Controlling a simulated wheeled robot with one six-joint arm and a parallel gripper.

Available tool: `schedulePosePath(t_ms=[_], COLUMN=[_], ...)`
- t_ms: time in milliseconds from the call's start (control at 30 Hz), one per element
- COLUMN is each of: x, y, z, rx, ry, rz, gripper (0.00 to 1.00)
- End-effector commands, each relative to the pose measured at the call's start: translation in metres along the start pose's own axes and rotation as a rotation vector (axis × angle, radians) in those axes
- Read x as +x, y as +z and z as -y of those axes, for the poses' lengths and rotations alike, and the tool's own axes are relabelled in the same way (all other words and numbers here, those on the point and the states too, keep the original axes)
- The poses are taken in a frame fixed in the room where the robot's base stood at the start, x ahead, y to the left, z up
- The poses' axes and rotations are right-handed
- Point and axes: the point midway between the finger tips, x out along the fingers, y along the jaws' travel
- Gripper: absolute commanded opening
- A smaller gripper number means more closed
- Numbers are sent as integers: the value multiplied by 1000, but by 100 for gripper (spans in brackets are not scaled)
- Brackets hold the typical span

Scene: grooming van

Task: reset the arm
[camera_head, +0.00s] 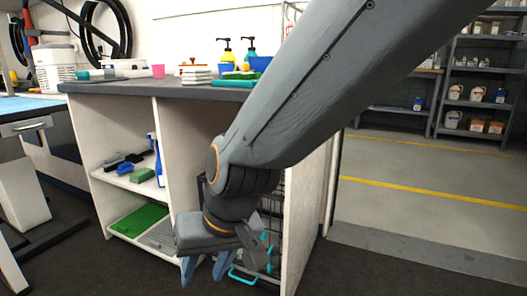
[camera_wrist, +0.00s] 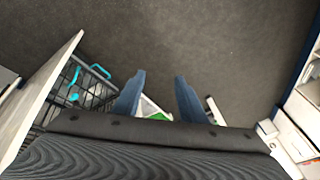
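My arm reaches down from the upper right in the head view, across the front of the white cabinet (camera_head: 163,118). My gripper (camera_head: 204,270) hangs low in front of the cabinet with its blue fingers pointing down. In the wrist view my gripper (camera_wrist: 159,85) shows two blue fingers spread apart, with dark floor visible between and beyond their tips. It is open and holds nothing. The arm hides part of the cabinet's right compartment.
A black wire crate (camera_wrist: 92,85) with teal handles stands close beside my gripper. Shelves (camera_head: 480,90) line the back right. Dark floor (camera_wrist: 230,45) ahead of the fingertips is clear.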

Motion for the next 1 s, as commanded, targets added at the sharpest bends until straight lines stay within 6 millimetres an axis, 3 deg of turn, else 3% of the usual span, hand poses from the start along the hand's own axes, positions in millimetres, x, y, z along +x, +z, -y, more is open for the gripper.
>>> schedulePosePath(t_ms=[200,467,833,1000], x=[-38,-71,-110,-137], y=[63,122,109,102], z=[-11,-29,-40,-49], rx=[-69,-122,-52,-4], ry=[25,67,100,122], rz=[136,260,259,258], gripper=[38,38,38,38])
